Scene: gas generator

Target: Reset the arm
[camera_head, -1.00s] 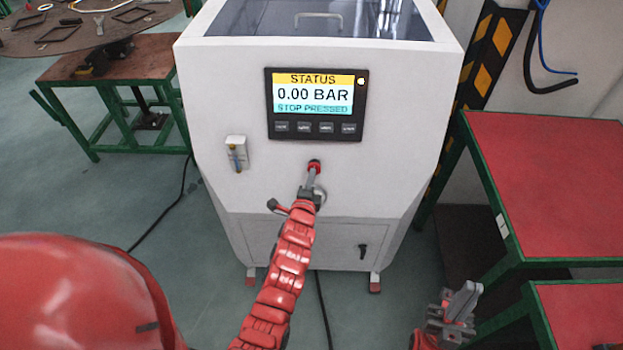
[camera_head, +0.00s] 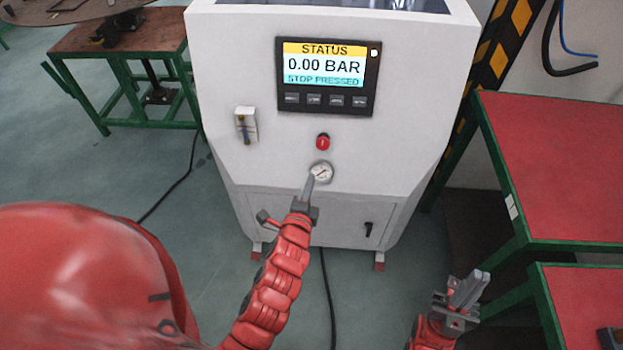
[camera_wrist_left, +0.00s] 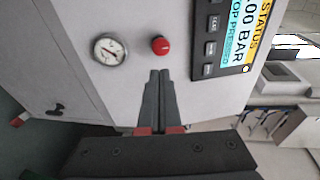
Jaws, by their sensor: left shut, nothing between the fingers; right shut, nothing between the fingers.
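The white gas generator (camera_head: 280,130) stands ahead of me. Its status screen (camera_head: 325,76) reads 0.00 BAR and STOP PRESSED. Below the screen are a red stop button (camera_head: 323,142) and a round gauge (camera_head: 321,171). My left gripper (camera_head: 309,180) is shut and empty, its tips just below and left of the gauge in the head view. In the left wrist view its fingers (camera_wrist_left: 160,75) are together, with the red button (camera_wrist_left: 160,45) beyond the tips and apart from them. My right gripper (camera_head: 475,284) is shut and empty at the lower right.
Red-topped tables with green frames (camera_head: 565,165) stand on the right, near my right gripper. A brown-topped green table (camera_head: 110,65) stands at the left back. A black cable (camera_head: 172,188) runs along the floor.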

